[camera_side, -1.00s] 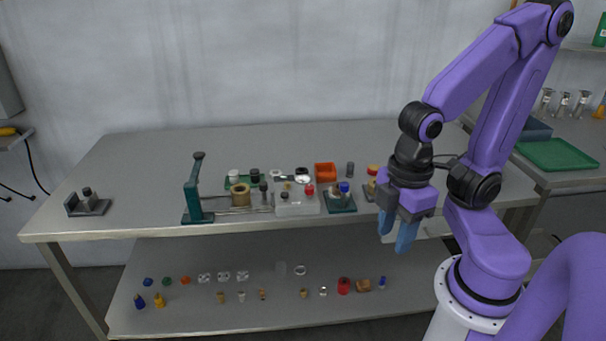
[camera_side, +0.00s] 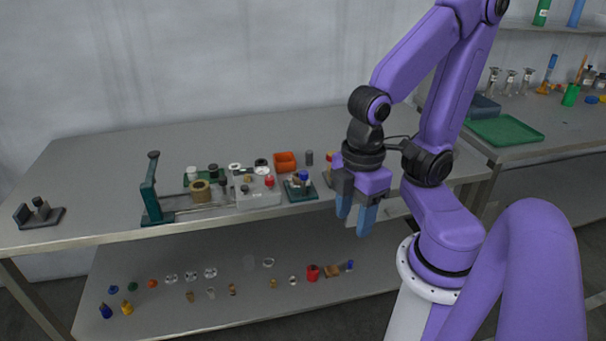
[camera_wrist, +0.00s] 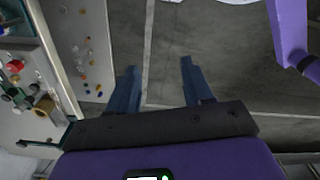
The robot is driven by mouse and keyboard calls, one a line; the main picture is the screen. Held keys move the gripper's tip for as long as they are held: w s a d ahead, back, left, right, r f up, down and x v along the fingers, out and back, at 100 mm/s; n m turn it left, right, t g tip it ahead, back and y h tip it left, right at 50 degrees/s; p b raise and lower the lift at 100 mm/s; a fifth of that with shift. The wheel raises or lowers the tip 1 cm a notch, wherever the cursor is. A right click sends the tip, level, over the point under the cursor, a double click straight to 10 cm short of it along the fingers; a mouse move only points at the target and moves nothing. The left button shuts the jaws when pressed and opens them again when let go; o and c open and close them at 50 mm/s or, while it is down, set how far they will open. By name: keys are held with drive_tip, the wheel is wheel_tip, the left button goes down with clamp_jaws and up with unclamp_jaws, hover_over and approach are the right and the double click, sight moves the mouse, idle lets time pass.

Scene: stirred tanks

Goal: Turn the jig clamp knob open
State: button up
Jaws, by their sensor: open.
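My gripper (camera_side: 354,220) is open and empty, its blue fingers pointing down in front of the table's front edge. In the wrist view my gripper (camera_wrist: 158,68) is over bare floor, with the table to the left. I cannot tell for sure which part is the jig clamp knob. A small dark jig (camera_side: 40,214) with a round upright post sits alone at the table's left end. A green-based fixture (camera_side: 300,188) with a blue-topped part stands nearer my gripper. A red knob (camera_side: 269,182) sits on a pale block (camera_side: 258,197). My gripper touches none of these.
A green upright stand (camera_side: 150,190) and a brass ring (camera_side: 200,190) are left of the block; an orange bin (camera_side: 285,161) is behind it. Several small parts lie on the lower shelf (camera_side: 180,322). A side bench holds a green tray (camera_side: 505,130). The table's back is clear.

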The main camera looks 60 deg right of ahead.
drive_tip(key=w+d+f+n+g+h, duration=0.1)
drive_tip(key=w+f+h, duration=0.2)
drive_tip(key=w+h, duration=0.3)
drive_tip(key=w+d+f+n+h, duration=0.1)
drive_tip(key=w+f+h, duration=0.25)
drive_tip(key=w, duration=0.45)
drive_tip(key=n+h, duration=0.3)
drive_tip(key=h, duration=0.6)
approach(304, 172)
drive_tip(key=shift+t, duration=0.4)
drive_tip(key=d, duration=1)
drive_tip(key=shift+s+f, duration=0.1)
drive_tip(key=shift+s, duration=0.1)
drive_tip(key=c, duration=0.9)
drive_tip(key=shift+m+g+y, duration=0.45)
drive_tip(key=shift+m+g, duration=0.85)
drive_tip(key=shift+g, duration=1)
drive_tip(key=o, duration=0.9)
